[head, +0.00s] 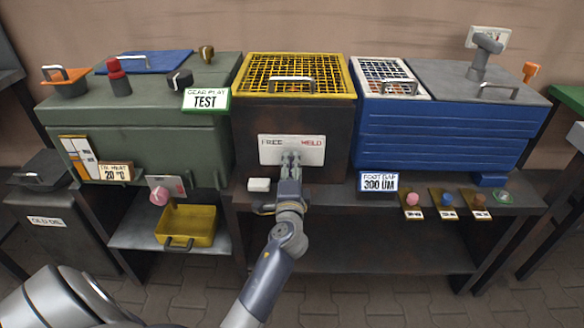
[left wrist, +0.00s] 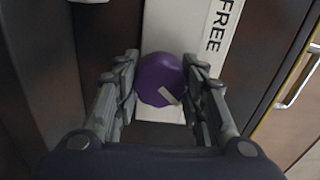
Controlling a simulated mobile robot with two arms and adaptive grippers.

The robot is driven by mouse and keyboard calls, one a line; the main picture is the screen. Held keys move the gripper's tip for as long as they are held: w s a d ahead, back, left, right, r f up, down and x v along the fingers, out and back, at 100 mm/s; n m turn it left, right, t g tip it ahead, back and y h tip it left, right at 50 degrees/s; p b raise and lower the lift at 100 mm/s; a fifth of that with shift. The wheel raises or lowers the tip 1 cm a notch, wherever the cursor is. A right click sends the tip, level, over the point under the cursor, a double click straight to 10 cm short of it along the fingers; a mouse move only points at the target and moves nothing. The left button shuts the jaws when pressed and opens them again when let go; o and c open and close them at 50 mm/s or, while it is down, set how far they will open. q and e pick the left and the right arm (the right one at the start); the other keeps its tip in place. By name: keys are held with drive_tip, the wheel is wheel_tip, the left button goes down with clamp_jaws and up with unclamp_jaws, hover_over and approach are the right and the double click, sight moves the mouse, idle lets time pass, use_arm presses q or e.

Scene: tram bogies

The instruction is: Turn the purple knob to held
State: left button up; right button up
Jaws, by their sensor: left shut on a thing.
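The purple knob (left wrist: 160,79) shows in the left wrist view, with a pale pointer mark on its face toward the lower right. It sits on a white plate (head: 312,150) lettered FREE at left and HELD at right, on the front of the dark box with a yellow mesh top. My left gripper (head: 290,162) reaches the plate and hides the knob in the head view. In the left wrist view its two fingers (left wrist: 160,90) are shut on the knob from either side. HELD is out of the left wrist view. My right gripper is not in view.
A white block (head: 259,185) lies on the bench left of my gripper. A 300 UM sign (head: 378,182) and several small coloured knobs are to the right. A yellow tray (head: 186,225) is on the lower left shelf. A blue cabinet (head: 440,135) stands at right.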

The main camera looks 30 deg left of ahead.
use_arm(q)
drive_tip(key=shift+r, duration=0.15)
drive_tip(key=o, duration=1.1)
drive_tip(key=v, duration=0.7)
drive_tip(key=shift+s+d, duration=0.1)
drive_tip(key=shift+s, duration=0.1)
